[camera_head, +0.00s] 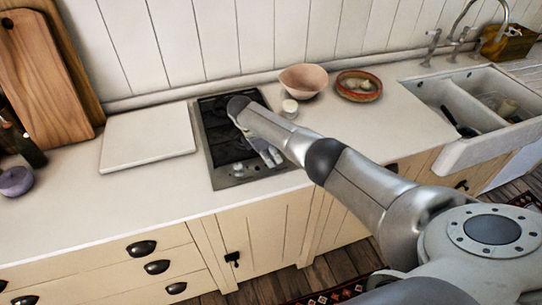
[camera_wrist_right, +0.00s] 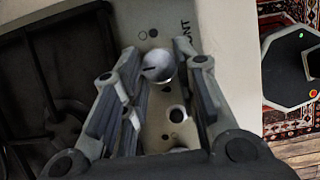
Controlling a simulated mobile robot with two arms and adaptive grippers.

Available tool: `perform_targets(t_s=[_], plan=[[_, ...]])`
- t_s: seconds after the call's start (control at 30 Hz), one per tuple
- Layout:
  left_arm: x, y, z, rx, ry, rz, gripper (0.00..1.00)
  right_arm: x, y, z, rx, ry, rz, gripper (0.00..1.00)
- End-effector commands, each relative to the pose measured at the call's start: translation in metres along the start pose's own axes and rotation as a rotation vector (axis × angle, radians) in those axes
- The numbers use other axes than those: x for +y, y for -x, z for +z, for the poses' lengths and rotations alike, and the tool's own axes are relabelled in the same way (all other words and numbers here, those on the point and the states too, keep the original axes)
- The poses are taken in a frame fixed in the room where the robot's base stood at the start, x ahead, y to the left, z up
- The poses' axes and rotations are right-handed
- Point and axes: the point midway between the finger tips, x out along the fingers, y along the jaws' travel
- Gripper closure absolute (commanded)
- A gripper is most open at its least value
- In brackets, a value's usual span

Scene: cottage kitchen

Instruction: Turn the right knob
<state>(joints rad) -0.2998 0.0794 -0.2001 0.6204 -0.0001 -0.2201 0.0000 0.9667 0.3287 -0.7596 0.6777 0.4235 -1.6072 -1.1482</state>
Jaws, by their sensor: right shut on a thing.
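The black hob (camera_head: 228,140) is set into the white counter, with a grey control panel along its front edge. My right gripper (camera_head: 273,157) reaches down over the right part of that panel and hides the right knob in the head view. Small knobs (camera_head: 238,170) show to the left of the gripper. In the right wrist view, the silver right knob (camera_wrist_right: 158,66) with a dark pointer line lies between the fingertips of my right gripper (camera_wrist_right: 165,62), which is shut on it. My left gripper is not in view.
A white board (camera_head: 147,136) lies left of the hob. A pinkish bowl (camera_head: 303,80), a small white jar (camera_head: 290,108) and a reddish bowl (camera_head: 358,87) stand at the right. The sink (camera_head: 460,110) is farther right. The counter in front of the board is clear.

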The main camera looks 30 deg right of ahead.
Motion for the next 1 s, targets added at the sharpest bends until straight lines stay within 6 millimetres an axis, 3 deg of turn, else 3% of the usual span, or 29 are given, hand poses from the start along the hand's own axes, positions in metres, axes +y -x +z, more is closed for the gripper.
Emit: perform_targets(t_s=[0.37, 0.4, 0.53, 0.87, 1.0], plan=[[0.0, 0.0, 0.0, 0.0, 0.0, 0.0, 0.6, 0.001, 0.001, 0.001, -0.001, -0.006, 0.0, 0.96], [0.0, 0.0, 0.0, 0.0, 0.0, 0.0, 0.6, 0.001, 0.001, 0.001, -0.001, -0.005, 0.0, 0.68], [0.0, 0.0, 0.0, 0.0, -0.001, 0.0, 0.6, 0.001, 0.001, 0.001, -0.001, -0.005, 0.0, 0.52], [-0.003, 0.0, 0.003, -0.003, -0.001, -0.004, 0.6, 0.0, 0.001, 0.0, 0.0, -0.003, 0.0, 0.51], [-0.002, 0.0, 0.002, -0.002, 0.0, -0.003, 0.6, 0.001, 0.014, 0.0, 0.001, -0.003, 0.002, 0.51]])
